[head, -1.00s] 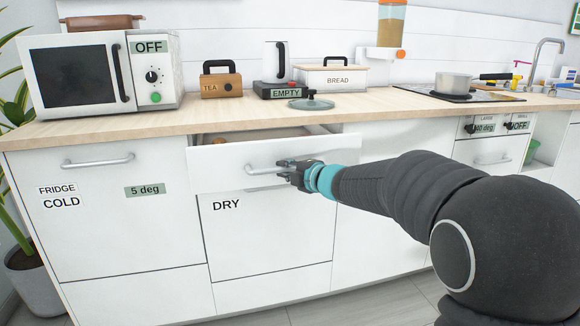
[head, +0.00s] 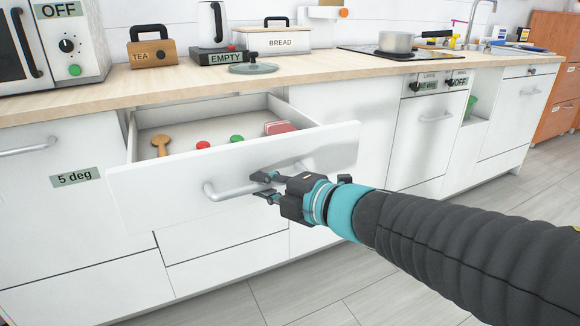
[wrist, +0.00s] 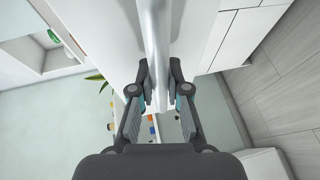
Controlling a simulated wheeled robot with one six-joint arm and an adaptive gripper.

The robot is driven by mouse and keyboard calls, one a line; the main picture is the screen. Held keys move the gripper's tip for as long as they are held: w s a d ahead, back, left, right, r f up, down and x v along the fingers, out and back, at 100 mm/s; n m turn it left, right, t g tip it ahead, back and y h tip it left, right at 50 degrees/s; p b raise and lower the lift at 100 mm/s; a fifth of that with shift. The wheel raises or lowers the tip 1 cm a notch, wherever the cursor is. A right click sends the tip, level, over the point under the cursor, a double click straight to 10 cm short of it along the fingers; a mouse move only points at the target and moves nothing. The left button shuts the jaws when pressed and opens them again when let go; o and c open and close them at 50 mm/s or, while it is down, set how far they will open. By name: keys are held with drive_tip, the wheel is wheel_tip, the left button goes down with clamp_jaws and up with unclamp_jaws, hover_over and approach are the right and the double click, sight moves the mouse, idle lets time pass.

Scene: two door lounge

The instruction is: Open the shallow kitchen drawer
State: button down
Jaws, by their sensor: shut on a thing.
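The shallow drawer (head: 140,192) under the counter stands well out from the cabinet, and its inside shows. In it lie a wooden spoon-like item (head: 161,144), a red round item (head: 203,145), a green round item (head: 237,138) and a pinkish-red block (head: 279,127). My gripper (head: 266,187) is shut on the drawer's grey bar handle (head: 226,193), near its right end. In the wrist view the handle (wrist: 154,40) runs between the two fingers (wrist: 161,88). The drawer's near inner side is hidden behind its front.
The counter (head: 320,70) above holds a tea box (head: 152,52), a bread box (head: 275,39), a glass lid (head: 253,68) and a pot (head: 396,42) on the hob. Floor (head: 330,285) is clear before the cabinets. An orange cabinet (head: 556,60) stands far right.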

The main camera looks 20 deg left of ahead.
drive_tip(key=shift+s+d, duration=0.35)
drive_tip(key=shift+s, duration=0.05)
drive_tip(key=c, duration=1.1)
unclamp_jaws()
drive_tip(key=shift+c, duration=0.2)
drive_tip(key=shift+d, duration=0.1)
drive_tip(key=v, duration=1.2)
